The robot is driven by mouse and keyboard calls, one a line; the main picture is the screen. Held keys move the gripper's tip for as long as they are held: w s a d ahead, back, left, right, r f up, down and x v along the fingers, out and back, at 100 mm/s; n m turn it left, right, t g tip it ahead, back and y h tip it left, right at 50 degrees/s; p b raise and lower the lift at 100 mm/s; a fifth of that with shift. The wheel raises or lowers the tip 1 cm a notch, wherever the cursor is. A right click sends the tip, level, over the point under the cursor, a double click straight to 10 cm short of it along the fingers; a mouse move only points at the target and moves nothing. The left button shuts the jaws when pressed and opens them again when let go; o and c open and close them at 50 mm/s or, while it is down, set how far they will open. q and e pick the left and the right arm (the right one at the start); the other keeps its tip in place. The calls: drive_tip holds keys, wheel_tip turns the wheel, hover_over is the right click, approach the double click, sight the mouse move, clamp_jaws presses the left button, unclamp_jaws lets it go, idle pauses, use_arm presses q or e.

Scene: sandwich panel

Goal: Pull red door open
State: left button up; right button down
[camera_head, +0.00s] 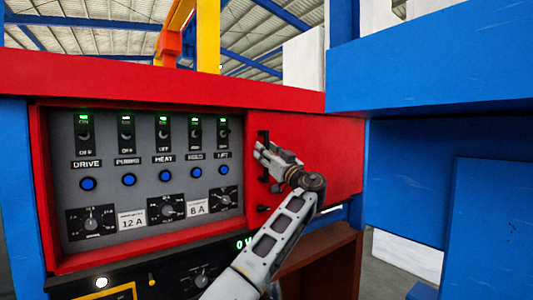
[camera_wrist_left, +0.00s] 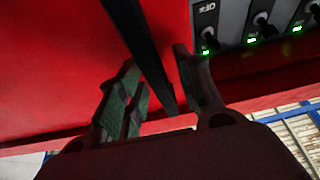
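The red door (camera_head: 335,155) is a flat red panel right of the grey control panel in the head view. A black vertical handle (camera_head: 263,136) stands near its left edge, partly hidden by my gripper. My left gripper (camera_head: 262,153) is at this handle. In the left wrist view the handle shows as a dark bar (camera_wrist_left: 142,48) running between the two fingers of my left gripper (camera_wrist_left: 160,75). The fingers are apart, with a visible gap between the bar and the left finger. I cannot tell whether the right finger touches the bar. My right gripper is out of view.
The grey control panel (camera_head: 146,185) with switches, blue buttons and dials lies left of the door. A red ledge (camera_head: 180,88) runs above. Blue structures (camera_head: 430,65) stand at the right. A brown open compartment (camera_head: 335,265) is below the door.

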use_arm(q)
drive_tip(key=shift+s, duration=0.1)
drive_tip(key=v, duration=1.1)
drive_tip(key=shift+s+d, duration=0.25)
drive_tip(key=shift+d, duration=0.1)
drive_tip(key=shift+f, duration=0.25)
